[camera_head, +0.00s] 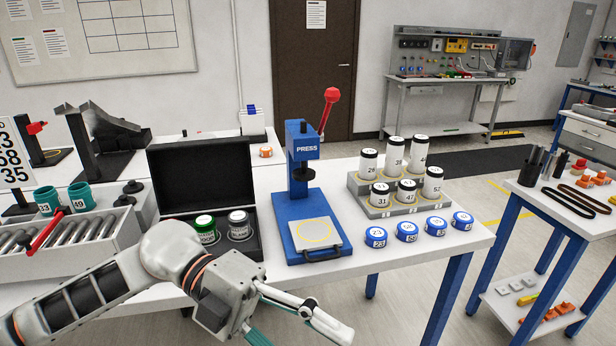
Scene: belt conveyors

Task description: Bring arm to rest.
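My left arm reaches in from the lower left. My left gripper (300,336) hangs in front of the table's front edge, low in the picture. Its fingers are spread apart, one pale and pointing right, the other with a teal pad near the bottom edge. I see nothing between them. My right arm and gripper are out of view.
Behind the gripper, a white table (400,256) holds a blue press (293,208), an open black case (207,178) with two jars, numbered canisters on a grey stepped rack (364,197) and several blue-lidded tins. A grey roller tray (120,232) lies left. Floor shows right of the gripper.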

